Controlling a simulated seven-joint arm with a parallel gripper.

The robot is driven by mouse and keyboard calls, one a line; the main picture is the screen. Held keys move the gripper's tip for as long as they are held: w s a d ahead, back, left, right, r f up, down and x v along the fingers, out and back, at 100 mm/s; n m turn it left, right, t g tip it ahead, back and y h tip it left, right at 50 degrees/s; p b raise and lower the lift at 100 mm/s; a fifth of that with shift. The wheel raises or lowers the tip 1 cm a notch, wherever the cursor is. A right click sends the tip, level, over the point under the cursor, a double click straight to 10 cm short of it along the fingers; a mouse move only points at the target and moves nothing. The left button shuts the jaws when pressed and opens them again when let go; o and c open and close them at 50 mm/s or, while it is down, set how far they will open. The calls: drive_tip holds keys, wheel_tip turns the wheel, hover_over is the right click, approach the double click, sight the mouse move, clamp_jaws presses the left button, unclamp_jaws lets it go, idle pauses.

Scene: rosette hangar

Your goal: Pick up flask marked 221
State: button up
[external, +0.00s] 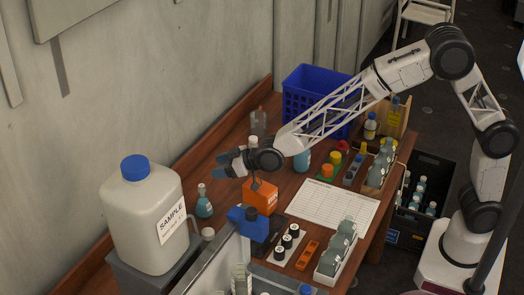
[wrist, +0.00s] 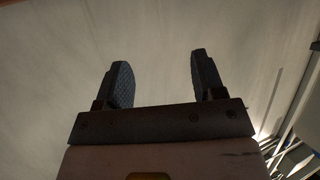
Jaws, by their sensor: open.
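My gripper (external: 226,163) is open and empty, held above the left part of the wooden table and pointing left toward the wall. In the wrist view my open gripper (wrist: 160,78) has only pale wall between its fingers. A small flask with teal liquid (external: 204,205) stands upright on the table, below and left of my gripper. Another teal flask (external: 301,161) stands farther right, partly hidden by my arm. The labels are too small to read, so I cannot tell which flask is marked 221.
A large white sample jug (external: 146,222) with a blue cap stands at the left. An orange box (external: 260,197) sits below my wrist. A blue crate (external: 305,92), a paper sheet (external: 331,207) and racks of bottles (external: 336,251) fill much of the table.

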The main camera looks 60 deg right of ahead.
approach(202, 192)
wheel_tip(202, 192, down, 2)
drive_tip(key=w, duration=0.3)
drive_tip(key=shift+s+d, duration=0.15)
drive_tip(key=shift+d, duration=0.05)
drive_tip(key=shift+f, duration=0.1)
drive_tip(key=shift+x, duration=1.3)
drive_tip(key=shift+x, duration=2.6)
clamp_jaws()
